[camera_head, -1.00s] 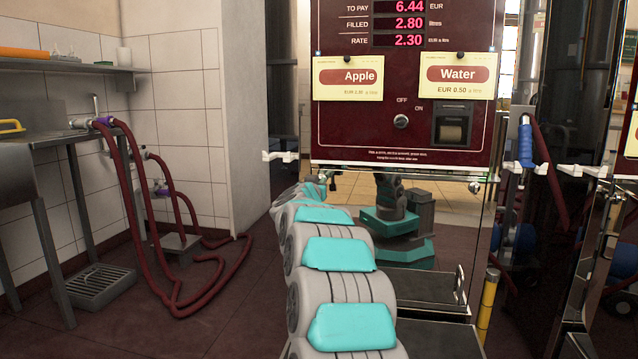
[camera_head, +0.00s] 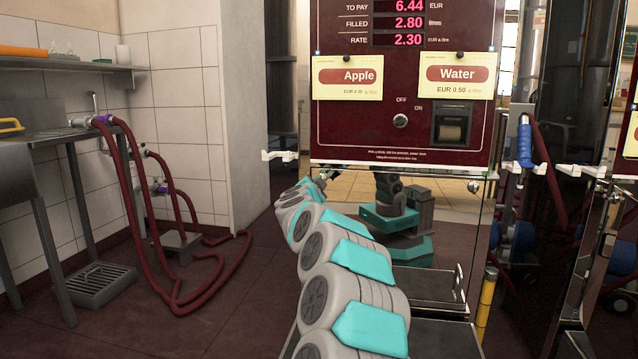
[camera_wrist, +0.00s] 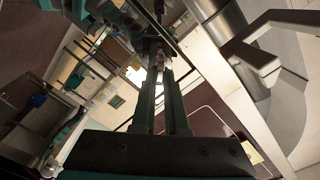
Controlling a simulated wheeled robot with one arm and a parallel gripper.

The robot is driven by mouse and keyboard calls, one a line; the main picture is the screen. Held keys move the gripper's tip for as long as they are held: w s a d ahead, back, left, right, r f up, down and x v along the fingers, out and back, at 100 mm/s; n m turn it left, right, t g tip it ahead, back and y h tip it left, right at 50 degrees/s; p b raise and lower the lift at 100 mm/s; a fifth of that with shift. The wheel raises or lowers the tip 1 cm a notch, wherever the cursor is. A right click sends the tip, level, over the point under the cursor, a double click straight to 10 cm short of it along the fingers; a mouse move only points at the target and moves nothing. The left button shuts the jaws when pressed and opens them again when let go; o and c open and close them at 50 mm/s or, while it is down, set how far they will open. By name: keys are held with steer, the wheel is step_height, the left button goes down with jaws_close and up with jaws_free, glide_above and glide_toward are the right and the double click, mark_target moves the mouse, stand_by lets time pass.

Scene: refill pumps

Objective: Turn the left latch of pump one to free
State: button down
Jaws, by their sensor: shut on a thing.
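The pump in front of me has a dark red panel (camera_head: 408,140) with Apple and Water cards. A small metal latch (camera_head: 475,187) shows under its lower right corner. The lower left corner, where the left latch sits, is covered by the end of my arm in the head view. In the wrist view, my gripper (camera_wrist: 160,74) has its two long fingers nearly together, closed on a small metal piece, the left latch (camera_wrist: 158,58), which is dim and mostly hidden by the fingertips. Its turn angle cannot be read.
A white hook bracket (camera_head: 281,156) juts out left of the panel, and shows close by in the wrist view (camera_wrist: 262,58). Below the panel is a glossy reflective front with a metal step (camera_head: 432,288). Red hoses (camera_head: 135,210) hang at the left wall.

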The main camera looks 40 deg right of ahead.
steer(key=m+b, duration=0.1)
steer(key=m, duration=0.7)
steer(key=shift+f+b, duration=0.15)
steer(key=shift+b, duration=0.2)
steer(key=shift+m, duration=0.3)
steer(key=c, duration=0.9)
jaws_free()
steer(key=shift+c, duration=0.2)
steer(key=shift+s, duration=0.1)
steer(key=v, duration=0.7)
steer(key=shift+s+a, duration=0.2)
steer(key=shift+a, duration=0.1)
